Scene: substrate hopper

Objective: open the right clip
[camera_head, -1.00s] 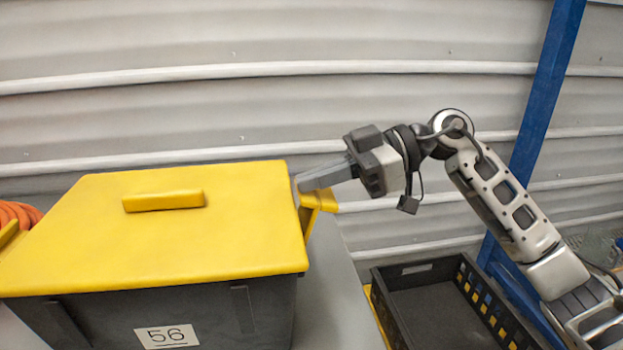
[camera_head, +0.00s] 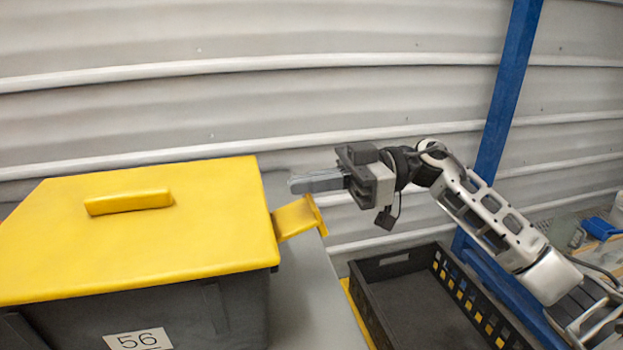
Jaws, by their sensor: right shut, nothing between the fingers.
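The hopper (camera_head: 235,305) is a dark grey bin with a "56" label, at the lower left. Its yellow lid (camera_head: 150,225) with a bar handle (camera_head: 128,201) lies flat on top. The yellow right clip (camera_head: 298,217) sticks out from the lid's right edge, tilted outward and up. My right gripper (camera_head: 293,184) is shut and empty, just above and behind the clip in the picture, with its fingers pointing left. Whether the fingers touch the clip I cannot tell. The left clip and my left gripper are not in view.
A black open crate (camera_head: 400,262) with yellow marks stands at the lower right, beside the grey table (camera_head: 305,290). A blue post (camera_head: 505,95) rises behind my right arm. A corrugated wall (camera_head: 250,100) closes off the back.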

